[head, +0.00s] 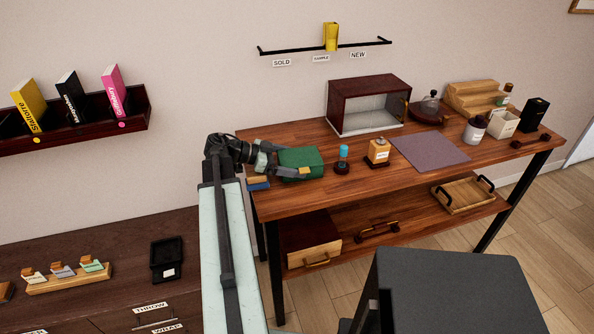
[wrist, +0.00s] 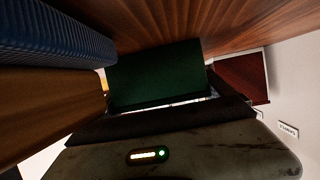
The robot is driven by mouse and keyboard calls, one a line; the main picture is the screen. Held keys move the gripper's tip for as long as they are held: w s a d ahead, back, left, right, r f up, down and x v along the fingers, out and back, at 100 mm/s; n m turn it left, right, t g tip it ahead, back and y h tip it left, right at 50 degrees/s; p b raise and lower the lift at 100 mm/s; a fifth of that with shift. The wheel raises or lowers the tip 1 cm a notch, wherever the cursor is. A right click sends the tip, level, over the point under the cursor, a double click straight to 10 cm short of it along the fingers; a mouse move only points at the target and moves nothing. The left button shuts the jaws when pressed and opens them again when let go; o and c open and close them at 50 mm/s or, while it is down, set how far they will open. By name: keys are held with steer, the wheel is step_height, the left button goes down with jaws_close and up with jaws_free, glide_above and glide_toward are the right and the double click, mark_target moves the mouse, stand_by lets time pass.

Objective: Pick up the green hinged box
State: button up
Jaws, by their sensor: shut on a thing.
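The green hinged box (head: 301,160) is at the left end of the wooden table (head: 370,195) in the head view. My gripper (head: 283,166) reaches in from the left and is shut on the box. In the wrist view the green box (wrist: 157,75) fills the middle, between the jaws. Whether the box touches the tabletop or is slightly raised, I cannot tell. Its far side is hidden.
Blue and tan blocks (head: 258,186) lie close beside my gripper at the table's left edge. A blue-topped dropper (head: 343,156) and an amber bottle (head: 379,151) stand to the right. An open dark red cabinet (head: 345,122) is behind. The purple mat (head: 428,149) is bare.

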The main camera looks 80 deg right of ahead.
mark_target(293, 158)
step_height(293, 158, up, 10)
steer(key=p, duration=1)
steer(key=shift+r, duration=0.2)
